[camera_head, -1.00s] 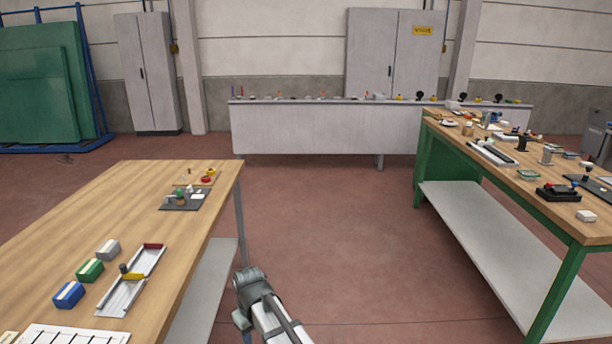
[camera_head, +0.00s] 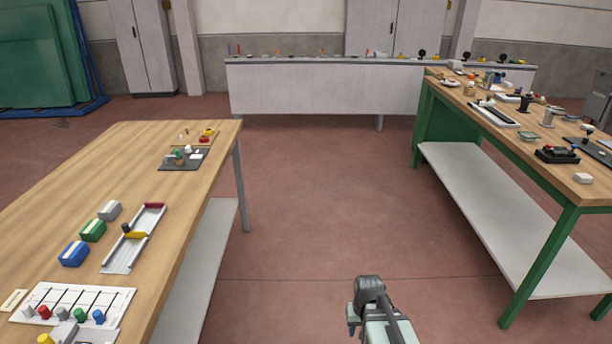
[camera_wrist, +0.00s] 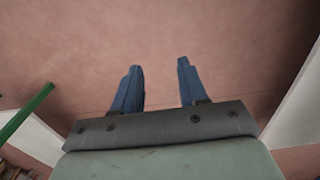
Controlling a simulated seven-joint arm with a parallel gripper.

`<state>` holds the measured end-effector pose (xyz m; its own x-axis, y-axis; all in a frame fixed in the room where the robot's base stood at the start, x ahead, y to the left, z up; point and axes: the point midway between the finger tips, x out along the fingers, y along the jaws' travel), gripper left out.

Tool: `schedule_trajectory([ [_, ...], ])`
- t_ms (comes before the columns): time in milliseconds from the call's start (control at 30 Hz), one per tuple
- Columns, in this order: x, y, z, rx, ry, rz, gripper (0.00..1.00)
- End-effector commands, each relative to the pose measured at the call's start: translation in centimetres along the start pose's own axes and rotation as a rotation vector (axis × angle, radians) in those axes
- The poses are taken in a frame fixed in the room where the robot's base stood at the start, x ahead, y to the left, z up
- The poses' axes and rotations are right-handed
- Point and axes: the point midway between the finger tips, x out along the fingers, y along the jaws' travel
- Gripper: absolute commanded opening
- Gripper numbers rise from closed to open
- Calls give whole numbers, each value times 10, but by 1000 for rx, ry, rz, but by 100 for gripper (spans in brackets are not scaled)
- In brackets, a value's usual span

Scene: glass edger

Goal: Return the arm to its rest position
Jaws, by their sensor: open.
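My gripper (camera_wrist: 158,88) shows in the wrist view with its two blue fingers apart and nothing between them. Behind the fingers is only the reddish floor. In the head view my arm (camera_head: 376,310) rises from the bottom edge, right of centre, over the open floor between two benches. My arm touches nothing that I can see.
A wooden bench (camera_head: 70,185) stands at left, with coloured blocks, a grey channel tray (camera_head: 121,256) and a white slotted board (camera_head: 110,296). A green-framed bench (camera_head: 573,190) with tools stands at right. A long grey counter (camera_head: 310,92) crosses the back. The floor (camera_head: 300,200) between is clear.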

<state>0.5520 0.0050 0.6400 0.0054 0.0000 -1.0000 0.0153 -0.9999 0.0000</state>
Motion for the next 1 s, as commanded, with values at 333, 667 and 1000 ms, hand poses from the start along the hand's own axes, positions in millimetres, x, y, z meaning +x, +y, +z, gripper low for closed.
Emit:
schedule_trajectory([
  [333,46,5,42,17,-93,-1,43],
  [667,108,4,112,18,-245,-2,43],
  [1000,164,3,201,19,-415,-3,43],
])
